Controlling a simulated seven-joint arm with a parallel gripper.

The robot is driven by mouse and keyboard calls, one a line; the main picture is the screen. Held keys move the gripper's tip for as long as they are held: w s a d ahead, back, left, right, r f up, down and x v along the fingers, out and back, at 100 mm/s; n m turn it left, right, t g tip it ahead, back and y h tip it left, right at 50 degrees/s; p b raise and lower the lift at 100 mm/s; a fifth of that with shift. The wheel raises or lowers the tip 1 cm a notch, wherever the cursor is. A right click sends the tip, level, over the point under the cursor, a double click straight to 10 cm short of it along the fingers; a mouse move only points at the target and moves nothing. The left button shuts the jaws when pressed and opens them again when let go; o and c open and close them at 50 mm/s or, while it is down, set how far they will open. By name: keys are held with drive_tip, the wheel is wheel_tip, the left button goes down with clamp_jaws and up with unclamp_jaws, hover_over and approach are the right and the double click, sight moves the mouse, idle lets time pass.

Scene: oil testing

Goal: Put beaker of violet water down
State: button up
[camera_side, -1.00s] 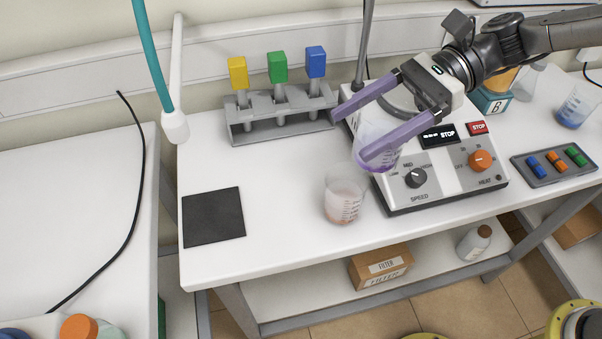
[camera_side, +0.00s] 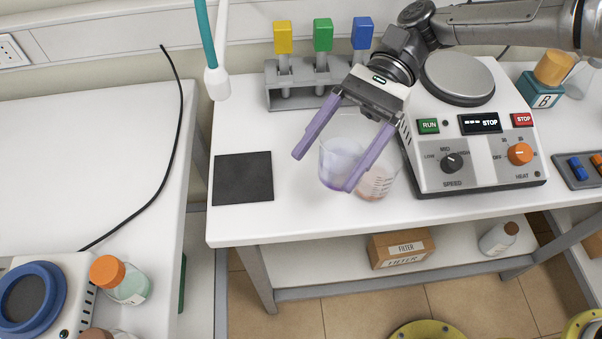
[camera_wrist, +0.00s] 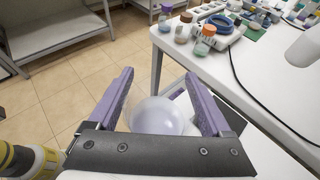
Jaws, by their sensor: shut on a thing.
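My gripper (camera_side: 327,158) has purple fingers shut on the beaker of violet water (camera_side: 338,168), a clear beaker with pale violet liquid low inside. In the side view it is in front of a second beaker (camera_side: 377,182) with pinkish liquid, which it partly covers. I cannot tell whether the held beaker touches the table, though it looks raised. The wrist view shows the held beaker (camera_wrist: 157,117) between the two fingers, with the floor behind it. A black square mat (camera_side: 243,177) lies on the white table to the left of the beakers.
A hotplate stirrer (camera_side: 472,160) stands to the right. A teal hose with white tip (camera_side: 217,82) hangs at the left.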

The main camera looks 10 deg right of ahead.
sight(329, 138)
drive_tip(key=shift+w+a+f, duration=0.45)
drive_tip(key=shift+a+f, duration=0.2)
drive_tip(key=shift+f, duration=0.8)
drive_tip(key=shift+w+a+f, duration=0.5)
drive_tip(key=shift+a+f, duration=0.1)
drive_tip(key=shift+f, duration=0.85)
drive_tip(key=shift+w+a+f, duration=0.45)
drive_tip(key=shift+a+f, duration=0.2)
drive_tip(key=shift+f, duration=0.8)
drive_tip(key=shift+f, duration=0.2)
drive_tip(key=o, duration=1.5)
drive_tip(key=shift+c, duration=0.2)
drive_tip(key=shift+d+r, duration=0.1)
drive_tip(key=shift+r, duration=0.1)
drive_tip(key=v, duration=0.7)
drive_tip(key=shift+w+d, duration=0.15)
drive_tip(key=shift+w, duration=0.05)
